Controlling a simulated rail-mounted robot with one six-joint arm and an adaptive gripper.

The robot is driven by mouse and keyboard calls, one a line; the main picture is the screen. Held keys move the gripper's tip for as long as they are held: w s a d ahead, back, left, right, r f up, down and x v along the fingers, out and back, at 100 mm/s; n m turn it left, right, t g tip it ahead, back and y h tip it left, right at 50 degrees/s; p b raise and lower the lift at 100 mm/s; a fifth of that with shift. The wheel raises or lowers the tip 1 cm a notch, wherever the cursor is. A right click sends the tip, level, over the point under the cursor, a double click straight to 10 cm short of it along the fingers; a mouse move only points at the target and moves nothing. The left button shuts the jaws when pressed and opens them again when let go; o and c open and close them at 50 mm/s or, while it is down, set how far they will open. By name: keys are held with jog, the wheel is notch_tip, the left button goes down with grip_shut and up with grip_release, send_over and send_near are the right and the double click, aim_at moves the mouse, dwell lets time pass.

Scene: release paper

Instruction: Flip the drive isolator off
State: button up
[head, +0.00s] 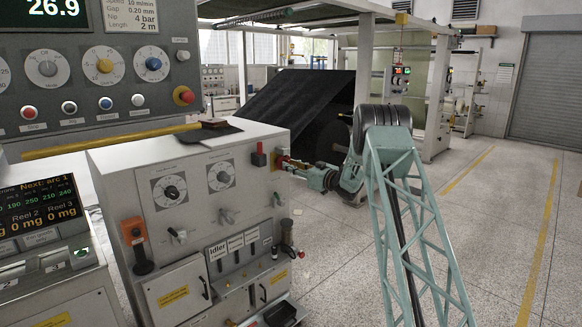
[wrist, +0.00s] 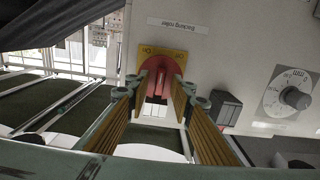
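A red rotary switch handle (wrist: 160,82) on a yellow plate (wrist: 147,52), which looks like the drive isolator, is on the pale cabinet (wrist: 215,40) in the wrist view. Lettering on the plate appears inverted. A label reading "Backing roller" (wrist: 183,24) is beside it. In the head view the switch (head: 281,158) is small at the cabinet's right edge, partly hidden. My gripper (head: 292,164) reaches it from the right. In the wrist view my gripper (wrist: 160,86) is open, its fingers on either side of the red handle. I cannot tell whether they touch it.
A black block (wrist: 226,107) and a dial (wrist: 293,97) are close to the right in the wrist view. The cabinet front (head: 200,208) carries dials, levers and doors. A red emergency button (head: 184,96) is at upper left. Open floor (head: 500,220) lies at right.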

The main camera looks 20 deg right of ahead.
jog(key=shift+s+d, duration=0.1)
jog(key=shift+s, duration=0.05)
jog(key=v, duration=1.1)
jog(key=shift+s, duration=0.3)
jog(key=shift+r, duration=0.2)
